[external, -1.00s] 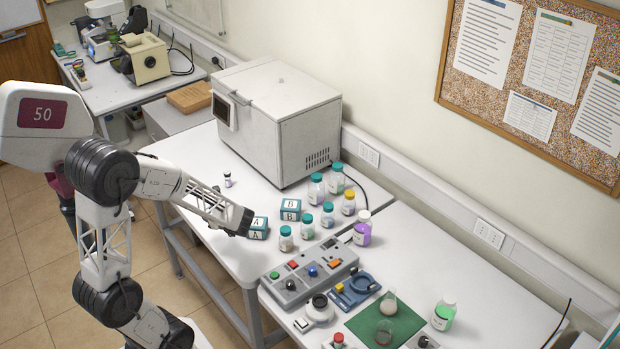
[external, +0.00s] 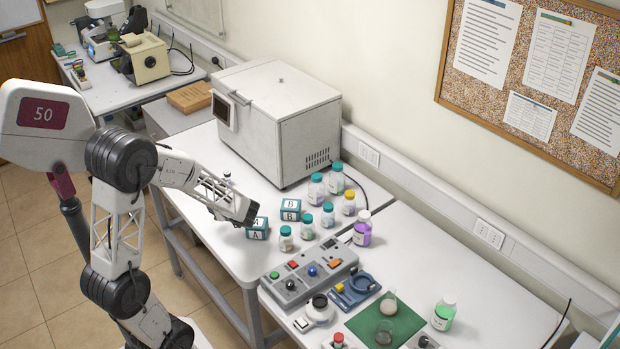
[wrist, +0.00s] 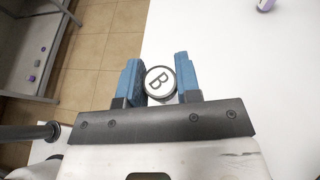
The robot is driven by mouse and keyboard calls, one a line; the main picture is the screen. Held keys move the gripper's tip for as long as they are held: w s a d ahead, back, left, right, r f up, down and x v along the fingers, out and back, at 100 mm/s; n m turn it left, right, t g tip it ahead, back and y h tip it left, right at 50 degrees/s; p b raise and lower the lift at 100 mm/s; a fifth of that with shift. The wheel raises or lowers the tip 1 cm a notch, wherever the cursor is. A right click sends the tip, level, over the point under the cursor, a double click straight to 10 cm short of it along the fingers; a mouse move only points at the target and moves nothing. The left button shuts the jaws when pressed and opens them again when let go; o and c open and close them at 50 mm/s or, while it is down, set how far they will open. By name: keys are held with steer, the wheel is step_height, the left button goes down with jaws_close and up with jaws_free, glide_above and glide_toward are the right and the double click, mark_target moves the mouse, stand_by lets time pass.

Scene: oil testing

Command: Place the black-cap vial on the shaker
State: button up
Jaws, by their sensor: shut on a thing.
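In the wrist view, my gripper (wrist: 157,66) has its two blue fingers shut on a round vial (wrist: 160,82). Its cap has a black rim and a white top marked B. The vial is seen from above; its body is hidden under the cap. I cannot tell for sure which device is the shaker. A blue device with a ring (external: 355,289) stands on the right table.
Several capped bottles, including a purple one (external: 362,230), stand right of my gripper, with a B box (external: 290,210). A grey button panel (external: 310,275) is nearer the front. A large white machine (external: 280,115) stands behind. The wrist view shows floor (wrist: 105,35) beyond the table edge.

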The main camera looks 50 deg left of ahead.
steer(key=w+a, duration=0.6)
steer(key=w, duration=0.1)
steer(key=shift+w+f, duration=0.4)
steer(key=shift+f, duration=0.05)
steer(key=shift+w+a+f, duration=0.15)
steer(key=shift+w+f, duration=0.05)
steer(key=shift+f, duration=0.7)
steer(key=shift+w+a+f, duration=0.1)
steer(key=shift+w+f, duration=0.05)
steer(key=shift+f, duration=0.75)
steer(key=shift+f, duration=0.15)
steer(key=o, duration=0.9)
steer(key=shift+r+v, duration=0.2)
steer(key=shift+v, duration=5.85)
